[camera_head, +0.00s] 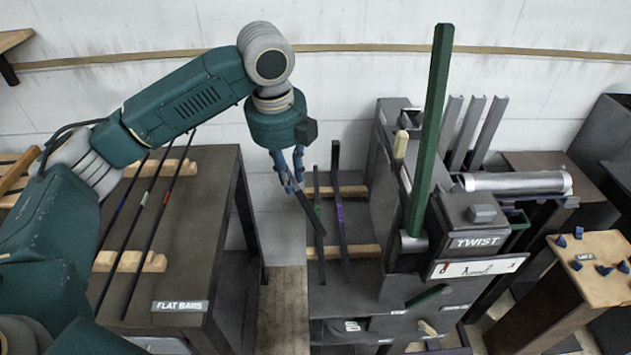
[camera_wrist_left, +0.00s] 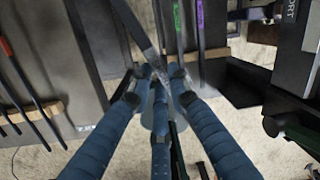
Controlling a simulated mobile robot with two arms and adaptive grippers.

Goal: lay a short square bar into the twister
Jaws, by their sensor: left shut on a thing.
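My left gripper (camera_head: 291,180) is shut on a short dark bar (camera_head: 311,211) and holds it tilted, above the left side of the bar rack. In the left wrist view the bar (camera_wrist_left: 137,35) runs up and left from between the blue fingers (camera_wrist_left: 158,88). The twister (camera_head: 473,242), a dark machine marked TWIST with a tall green lever (camera_head: 432,120), stands to the right, apart from the gripper. Two more dark bars, one with a green mark (camera_head: 317,190) and one with a purple mark (camera_head: 341,215), lie on wooden supports between. My right gripper is not in view.
A table marked FLAT BARS (camera_head: 205,255) with several long bars stands to the left. A floor gap (camera_head: 283,310) separates it from the rack. A silver cylinder (camera_head: 515,182) and upright channels (camera_head: 470,130) sit behind the twister. A wooden-topped stand (camera_head: 595,265) with blue pieces is far right.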

